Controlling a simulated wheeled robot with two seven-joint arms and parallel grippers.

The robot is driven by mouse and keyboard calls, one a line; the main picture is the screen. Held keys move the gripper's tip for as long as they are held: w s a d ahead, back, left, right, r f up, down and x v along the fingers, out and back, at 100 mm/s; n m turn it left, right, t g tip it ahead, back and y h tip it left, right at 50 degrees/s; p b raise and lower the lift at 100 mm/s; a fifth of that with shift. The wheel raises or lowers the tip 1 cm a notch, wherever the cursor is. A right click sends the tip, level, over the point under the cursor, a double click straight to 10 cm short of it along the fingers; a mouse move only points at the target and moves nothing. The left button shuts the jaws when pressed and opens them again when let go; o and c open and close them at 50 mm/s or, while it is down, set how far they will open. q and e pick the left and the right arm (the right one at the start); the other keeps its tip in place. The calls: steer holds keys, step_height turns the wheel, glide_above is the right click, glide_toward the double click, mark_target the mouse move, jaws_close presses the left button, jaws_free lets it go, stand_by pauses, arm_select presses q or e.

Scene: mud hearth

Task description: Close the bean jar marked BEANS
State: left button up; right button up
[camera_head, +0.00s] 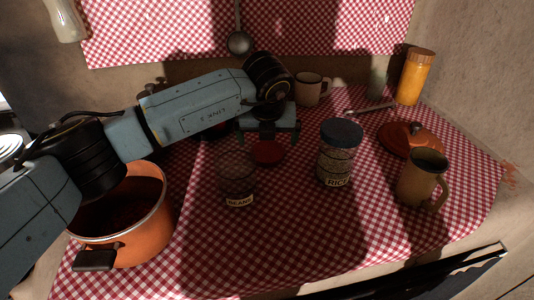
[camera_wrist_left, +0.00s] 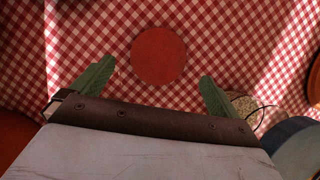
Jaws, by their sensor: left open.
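The bean jar (camera_head: 237,178), glass with a BEANS label, stands on the checked cloth with no lid on top. A red round lid (camera_head: 267,152) lies on the cloth behind and to the right of the jar. The lid also shows in the left wrist view (camera_wrist_left: 159,56), just beyond the fingertips and roughly centred between them. My left gripper (camera_head: 268,138) is open and empty above the lid; its two green fingers (camera_wrist_left: 153,85) stand wide apart in the wrist view. My right gripper is not in view.
A RICE jar (camera_head: 337,160) with a blue lid stands right of the bean jar. A brown mug (camera_head: 421,178), an orange lid (camera_head: 408,140) and a yellow jar (camera_head: 414,76) are further right. An orange pot (camera_head: 150,225) stands at left. A pale mug (camera_head: 309,90) is behind.

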mark_target(267, 152)
arm_select(q)
steer(key=shift+w+f, duration=0.1)
steer(key=shift+f, duration=0.3)
steer(key=b+x, duration=0.1)
steer(key=x, duration=0.2)
steer(key=shift+a+f, duration=0.1)
steer(key=shift+f, duration=0.15)
steer(key=shift+w+f+b, duration=0.2)
steer(key=shift+f+b, duration=0.1)
steer(key=shift+f, duration=0.05)
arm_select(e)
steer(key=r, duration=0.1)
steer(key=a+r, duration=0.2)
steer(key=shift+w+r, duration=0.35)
arm_select(q)
steer(key=shift+c, duration=0.3)
steer(key=c, duration=0.8)
